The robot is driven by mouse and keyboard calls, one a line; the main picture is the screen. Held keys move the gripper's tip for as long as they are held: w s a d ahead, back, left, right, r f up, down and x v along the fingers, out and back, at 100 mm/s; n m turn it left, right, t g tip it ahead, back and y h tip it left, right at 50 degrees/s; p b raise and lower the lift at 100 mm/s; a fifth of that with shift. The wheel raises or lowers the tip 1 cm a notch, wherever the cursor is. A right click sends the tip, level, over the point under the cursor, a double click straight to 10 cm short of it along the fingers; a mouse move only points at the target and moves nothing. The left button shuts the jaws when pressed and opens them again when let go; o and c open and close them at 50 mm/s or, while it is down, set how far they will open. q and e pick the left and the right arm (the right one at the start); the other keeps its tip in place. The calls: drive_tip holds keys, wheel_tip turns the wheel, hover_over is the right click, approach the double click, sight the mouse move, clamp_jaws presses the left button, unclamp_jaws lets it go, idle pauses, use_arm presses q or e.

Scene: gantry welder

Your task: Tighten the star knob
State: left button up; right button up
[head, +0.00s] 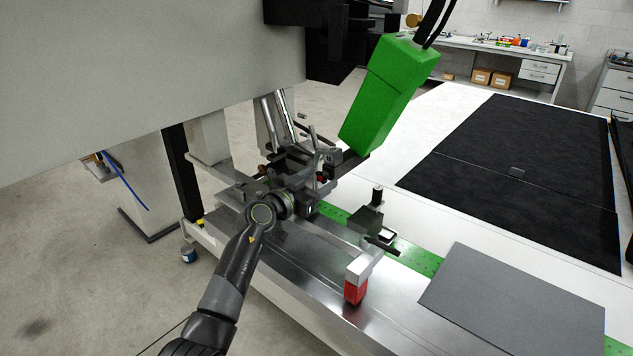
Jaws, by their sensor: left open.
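My left arm comes in from the bottom left, and its gripper (305,198) is at the welder's clamp and slide assembly (293,163) under the gantry. The gripper is open, its fingers small and partly lost against the dark metal parts. I cannot make out the star knob for certain. Small dark knobs with red parts show on the assembly just beyond the gripper. Whether the fingers touch or surround any knob cannot be told. My right gripper is not in view.
A green box-shaped welder housing (385,98) hangs tilted above the assembly. A grey plate (515,302) lies at the lower right, with black mats (510,165) behind. The large grey gantry beam (140,80) blocks the upper left.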

use_arm(q)
drive_tip(key=shift+c, duration=0.3)
drive_tip(key=c, duration=0.9)
drive_tip(key=shift+r+m+p, duration=0.2)
drive_tip(key=shift+m+p, duration=0.1)
drive_tip(key=shift+p, duration=0.35)
drive_tip(key=shift+f+m+p, duration=0.15)
drive_tip(key=shift+m+p, duration=0.25)
drive_tip(key=o, duration=1)
drive_tip(key=shift+c, duration=0.2)
